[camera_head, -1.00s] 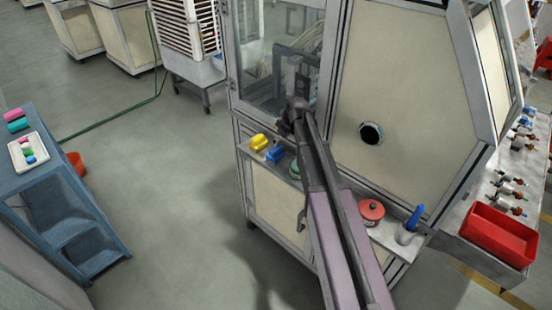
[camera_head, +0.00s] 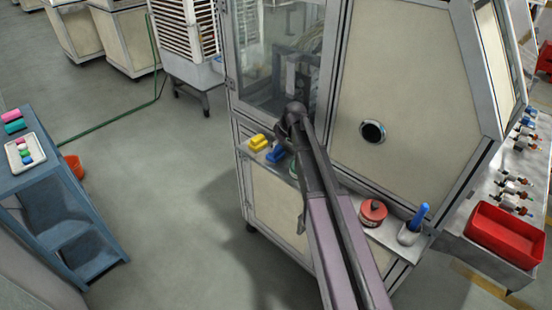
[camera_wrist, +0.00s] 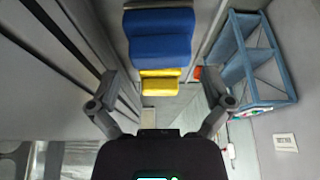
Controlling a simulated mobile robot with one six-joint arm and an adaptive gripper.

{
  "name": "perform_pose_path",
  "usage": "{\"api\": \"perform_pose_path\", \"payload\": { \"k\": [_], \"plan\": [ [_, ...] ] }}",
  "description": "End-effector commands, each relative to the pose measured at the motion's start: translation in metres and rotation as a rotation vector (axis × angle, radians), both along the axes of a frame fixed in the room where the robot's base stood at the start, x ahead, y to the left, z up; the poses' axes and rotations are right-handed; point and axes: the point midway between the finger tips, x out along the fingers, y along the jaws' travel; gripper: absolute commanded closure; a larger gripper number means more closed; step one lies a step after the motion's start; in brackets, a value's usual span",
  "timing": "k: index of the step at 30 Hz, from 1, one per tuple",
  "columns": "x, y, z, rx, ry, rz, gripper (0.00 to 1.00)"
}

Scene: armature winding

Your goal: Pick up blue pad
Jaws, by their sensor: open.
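The blue pad (camera_head: 276,153) lies on the narrow metal ledge (camera_head: 384,233) along the front of the machine, beside the yellow pad (camera_head: 258,141). In the wrist view the blue pad (camera_wrist: 160,47) looks large and stepped, above the middle of the picture. The yellow pad (camera_wrist: 158,82) shows just below it there. My gripper (camera_wrist: 161,92) is open and empty, with one finger to each side of the pads and clear of them. In the head view my arm crosses the ledge and my gripper cannot be made out.
A red round container (camera_head: 373,212) and a blue-handled tool in a holder (camera_head: 413,224) stand farther right on the ledge. The machine's glass door and panel rise directly behind. A blue shelf table (camera_head: 62,180) stands at left, with open floor between.

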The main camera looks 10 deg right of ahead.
Motion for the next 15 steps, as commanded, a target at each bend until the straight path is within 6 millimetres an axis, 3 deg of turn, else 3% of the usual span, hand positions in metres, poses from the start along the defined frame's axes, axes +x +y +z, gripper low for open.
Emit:
{"api": "perform_pose_path", "payload": {
  "k": [6, 15],
  "plan": [
    [0.005, 0.004, -0.019, 0.000, 0.000, 0.000, 0.00],
    [0.008, 0.007, -0.025, 0.000, 0.000, 0.000, 0.00]
  ]
}}
